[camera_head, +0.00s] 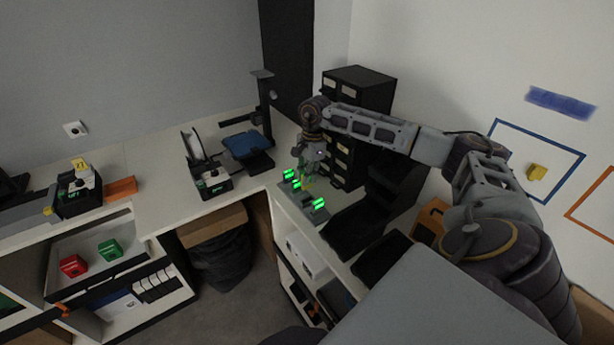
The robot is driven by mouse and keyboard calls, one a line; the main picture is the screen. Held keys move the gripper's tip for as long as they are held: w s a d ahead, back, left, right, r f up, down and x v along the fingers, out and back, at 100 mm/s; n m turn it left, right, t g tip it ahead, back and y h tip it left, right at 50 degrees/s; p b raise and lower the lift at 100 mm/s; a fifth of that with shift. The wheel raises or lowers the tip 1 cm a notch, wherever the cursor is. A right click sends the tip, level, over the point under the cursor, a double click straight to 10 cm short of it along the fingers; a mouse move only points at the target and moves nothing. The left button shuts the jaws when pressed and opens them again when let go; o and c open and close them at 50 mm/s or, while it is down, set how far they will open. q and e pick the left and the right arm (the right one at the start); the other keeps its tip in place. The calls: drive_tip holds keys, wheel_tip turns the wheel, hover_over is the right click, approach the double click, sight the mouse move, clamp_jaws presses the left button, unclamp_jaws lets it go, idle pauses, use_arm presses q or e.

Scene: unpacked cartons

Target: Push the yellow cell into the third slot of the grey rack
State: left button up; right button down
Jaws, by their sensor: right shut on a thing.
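The grey rack (298,210) stands on the right-hand counter near the corner. Several bright green lit patches show along it. My right gripper (308,180) points down over the back part of the rack, close to the green lights. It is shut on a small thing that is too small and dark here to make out. I cannot tell whether that thing is the yellow cell or touches a slot. No yellow cell shows clearly at the rack. My left gripper is not in view.
A black drawer cabinet (357,84) stands behind my right arm. A device with a blue plate (246,146) and a black machine (206,178) stand on the back counter. Red (74,266) and green (109,249) blocks lie in an open drawer at left. The counter between is mostly clear.

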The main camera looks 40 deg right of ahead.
sight(307, 188)
drive_tip(key=shift+f, duration=0.2)
drive_tip(key=shift+f+b, duration=0.35)
drive_tip(key=shift+f, duration=0.05)
drive_tip(key=shift+f+b, duration=1.15)
drive_tip(key=shift+f, duration=1.05)
drive_tip(key=shift+f+b, duration=0.95)
drive_tip(key=shift+b, duration=0.05)
idle(2.4)
drive_tip(key=c, duration=1.4)
unclamp_jaws()
drive_tip(key=shift+o, duration=0.2)
